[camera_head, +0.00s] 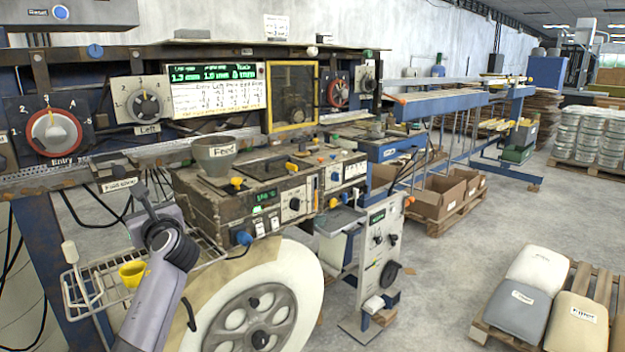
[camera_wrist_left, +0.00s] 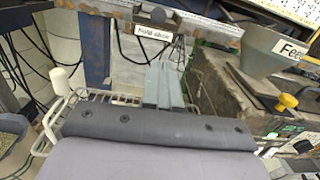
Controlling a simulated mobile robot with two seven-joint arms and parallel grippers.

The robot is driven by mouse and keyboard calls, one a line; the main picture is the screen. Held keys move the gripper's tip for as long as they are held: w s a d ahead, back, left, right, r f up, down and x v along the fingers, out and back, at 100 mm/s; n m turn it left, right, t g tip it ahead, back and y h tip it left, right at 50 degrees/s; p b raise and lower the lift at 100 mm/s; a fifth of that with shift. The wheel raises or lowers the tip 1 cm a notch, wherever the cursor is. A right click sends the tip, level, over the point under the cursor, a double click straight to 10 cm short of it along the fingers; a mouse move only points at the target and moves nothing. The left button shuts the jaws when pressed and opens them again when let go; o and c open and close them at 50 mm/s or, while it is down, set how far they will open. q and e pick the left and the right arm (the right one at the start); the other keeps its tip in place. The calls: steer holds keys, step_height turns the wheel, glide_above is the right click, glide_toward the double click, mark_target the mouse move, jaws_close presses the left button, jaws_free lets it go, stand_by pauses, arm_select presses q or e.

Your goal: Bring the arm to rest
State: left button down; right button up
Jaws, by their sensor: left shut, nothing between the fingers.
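My left arm comes in from the bottom left of the head view, a grey link with a black joint. My left gripper (camera_head: 146,192) points up and away, in front of the machine's lower left side and above the wire basket (camera_head: 75,300). In the left wrist view the two slim grey fingers (camera_wrist_left: 165,86) lie side by side, shut and empty. They appear apart from the machine body (camera_wrist_left: 220,90) to their right. My right arm and gripper are not in view.
A funnel marked Feed (camera_head: 214,155) sits on the machine. A yellow cup (camera_head: 132,272) is by the basket. A large spoked wheel (camera_head: 252,312) stands below. Cables hang at the left. Sacks (camera_head: 540,268) lie on a pallet at right; open floor lies between.

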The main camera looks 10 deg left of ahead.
arm_select(q)
steer(key=s+d+f+n+h, duration=0.3)
steer(key=s+d+f, duration=0.1)
steer(key=f, duration=0.5)
steer(key=s+d+f+n+h, duration=0.3)
steer(key=s+f, duration=0.1)
steer(key=f, duration=0.6)
steer(key=s+d+f+n+h, duration=0.3)
steer(key=s+d+f, duration=0.1)
steer(key=f, duration=0.5)
steer(key=s+d+f+n+h, duration=0.2)
steer(key=s+d+f+n, duration=0.1)
steer(key=s, duration=0.4)
steer(key=s+d+f+n+g+h, duration=0.1)
steer(key=s+d+f+n+h, duration=0.1)
steer(key=s+n, duration=0.4)
steer(key=s+d+f+n+h, duration=0.2)
steer(key=s+d+f+n, duration=0.2)
steer(key=s, duration=0.6)
steer(key=shift+d+n+g+h, duration=0.4)
steer(key=shift+d+n, duration=0.3)
steer(key=shift+s+f, duration=0.1)
